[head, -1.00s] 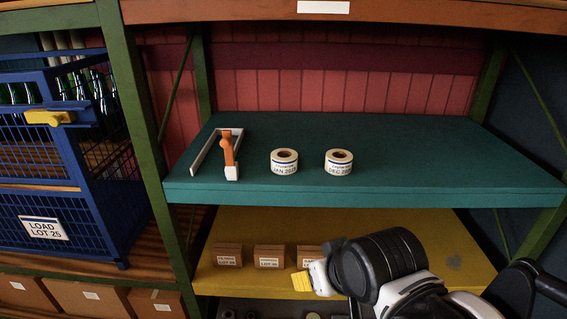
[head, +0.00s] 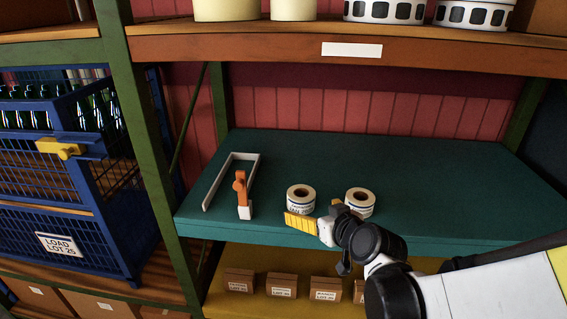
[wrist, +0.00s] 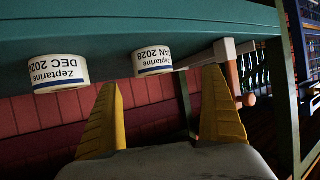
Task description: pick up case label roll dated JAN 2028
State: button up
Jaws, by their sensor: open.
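The JAN 2028 label roll (head: 300,194) is a white ring with a brown core and blue band, lying flat on the teal shelf (head: 420,165). In the wrist view its label shows upside down; this roll (wrist: 152,62) appears between and beyond my fingertips. A similar roll dated DEC (head: 360,199) stands to its right; in the wrist view this roll (wrist: 57,73) is at the left, its year cut off. My gripper (head: 318,216) is open and empty, at the shelf's front edge in front of the rolls.
An orange and white clamp-like tool (head: 242,192) with a grey bar frame stands left of the JAN roll. A higher shelf (head: 430,50) with large rolls hangs above. Small cartons (head: 282,286) sit on the yellow shelf below. A blue bottle cage (head: 60,190) is at left.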

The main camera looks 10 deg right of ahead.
aim_at(304, 198)
jog(key=shift+w+d+r, duration=0.15)
jog(key=shift+w+d, duration=0.2)
jog(key=shift+w, duration=0.2)
jog(key=shift+w+d, duration=0.1)
jog(key=shift+w, duration=0.2)
jog(key=shift+t, duration=0.3)
jog(key=b+x, duration=0.1)
jog(key=x, duration=0.4)
jog(key=shift+s, duration=0.15)
jog(key=x, duration=0.1)
jog(key=b+x, duration=0.1)
jog(key=x, duration=0.3)
jog(key=shift+w+d, duration=0.25)
jog(key=shift+w, duration=0.05)
jog(key=c, duration=1.4)
